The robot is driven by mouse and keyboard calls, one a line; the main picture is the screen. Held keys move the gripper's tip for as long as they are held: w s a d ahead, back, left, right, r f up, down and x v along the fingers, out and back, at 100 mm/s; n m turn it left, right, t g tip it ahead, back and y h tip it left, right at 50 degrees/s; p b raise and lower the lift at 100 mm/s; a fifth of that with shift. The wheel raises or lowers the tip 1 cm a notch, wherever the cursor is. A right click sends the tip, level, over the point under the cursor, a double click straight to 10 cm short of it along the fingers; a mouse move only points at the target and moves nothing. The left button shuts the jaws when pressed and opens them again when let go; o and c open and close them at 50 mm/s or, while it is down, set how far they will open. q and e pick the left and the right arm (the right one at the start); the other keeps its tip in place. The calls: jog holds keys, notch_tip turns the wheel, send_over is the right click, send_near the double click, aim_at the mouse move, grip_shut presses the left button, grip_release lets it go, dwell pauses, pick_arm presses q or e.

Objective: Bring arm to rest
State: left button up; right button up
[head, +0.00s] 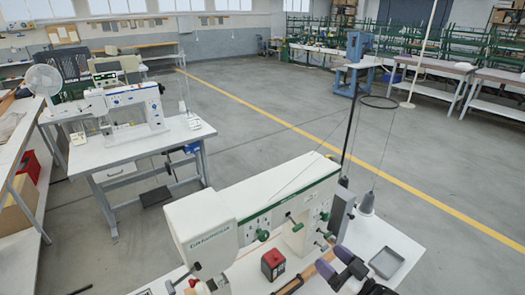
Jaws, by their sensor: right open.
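My right gripper (334,260) is at the bottom, right of the middle, in the head view. Its dark fingers stand apart over the near worktable (405,243). I see nothing held between them. A large white machine (275,205) with green trim stands just beyond it on the same table. My left gripper is not in view. The lower part of my right arm is cut off by the bottom edge.
A small red block (273,263) sits left of my right gripper, and a grey tray (386,263) lies to its right. A thread stand (349,140) rises behind. A second machine (130,106) stands on a table at the left. The floor between is clear.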

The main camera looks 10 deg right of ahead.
notch_tip(320, 180, down, 6)
jog(key=f+n+g+h, duration=0.1)
jog(key=n+g+h, duration=0.1)
jog(key=g+h, duration=0.15)
jog(key=s+a+f+m+g+h, duration=0.1)
jog(key=s+f+g+h, duration=0.2)
jog(key=s, duration=0.8)
jog(key=s+a+f+m+g, duration=0.15)
jog(key=s+f+g, duration=0.3)
jog(key=s, duration=0.75)
jog(key=s+a+f+m+g+h, duration=0.1)
jog(key=s+a+f+g+h, duration=0.2)
jog(key=s, duration=0.8)
notch_tip(320, 180, up, 21)
jog(key=d+p, duration=0.1)
jog(key=p, duration=2.1)
jog(key=shift+w+y, duration=0.15)
jog(key=shift+y, duration=0.3)
jog(key=shift+d+f, duration=0.1)
